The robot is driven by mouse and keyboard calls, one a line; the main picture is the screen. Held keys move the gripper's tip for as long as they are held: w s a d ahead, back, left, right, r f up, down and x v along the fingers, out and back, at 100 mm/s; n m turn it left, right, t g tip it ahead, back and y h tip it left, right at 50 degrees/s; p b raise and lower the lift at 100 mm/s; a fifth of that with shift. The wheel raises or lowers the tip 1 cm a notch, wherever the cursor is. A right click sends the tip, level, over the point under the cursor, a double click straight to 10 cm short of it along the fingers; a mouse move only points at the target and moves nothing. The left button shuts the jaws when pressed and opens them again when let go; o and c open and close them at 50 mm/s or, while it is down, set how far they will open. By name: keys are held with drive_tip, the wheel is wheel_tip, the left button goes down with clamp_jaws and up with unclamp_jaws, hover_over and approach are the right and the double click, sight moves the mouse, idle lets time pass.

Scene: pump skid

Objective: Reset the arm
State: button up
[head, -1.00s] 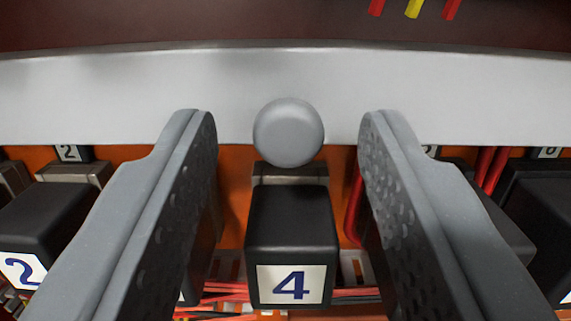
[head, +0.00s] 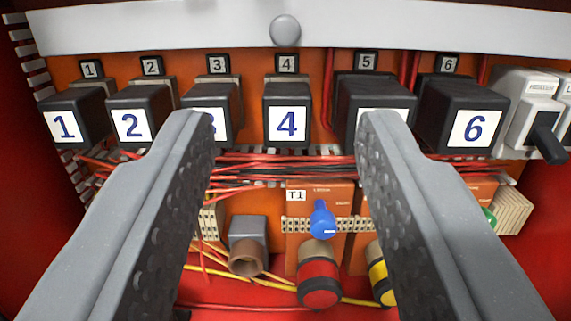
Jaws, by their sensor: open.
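My gripper (head: 285,125) is open and empty, its two grey fingers reaching in from the bottom left and bottom right. Between and beyond the fingertips is the black block numbered 4 (head: 287,103), under a small tag 4. A round grey knob (head: 285,30) sits on the pale horizontal bar (head: 150,28) above it. The fingers touch nothing that I can see. The left finger partly hides block 3 (head: 222,93), and the right finger partly hides block 5 (head: 375,92).
Blocks 1 (head: 68,118), 2 (head: 140,112) and 6 (head: 465,115) stand in the same row. A grey switch (head: 530,105) with a black lever is at right. Below are red wires, a blue knob (head: 322,218), a red-capped part (head: 319,280) and a yellow-banded part (head: 380,272). Red cabinet walls flank the row.

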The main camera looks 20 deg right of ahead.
drive_tip(key=shift+a, duration=0.1)
idle(0.4)
drive_tip(key=s+a+r+n+g+y+b, duration=0.1)
drive_tip(key=s+a+r+y, duration=0.1)
drive_tip(key=s+a+r, duration=0.3)
drive_tip(key=s+a+r+n+g+y+b, duration=0.2)
drive_tip(key=s+a+r, duration=0.3)
drive_tip(key=a+r, duration=0.6)
drive_tip(key=shift+a+r+y, duration=0.25)
drive_tip(key=shift+r+y, duration=0.3)
drive_tip(key=shift+y, duration=0.15)
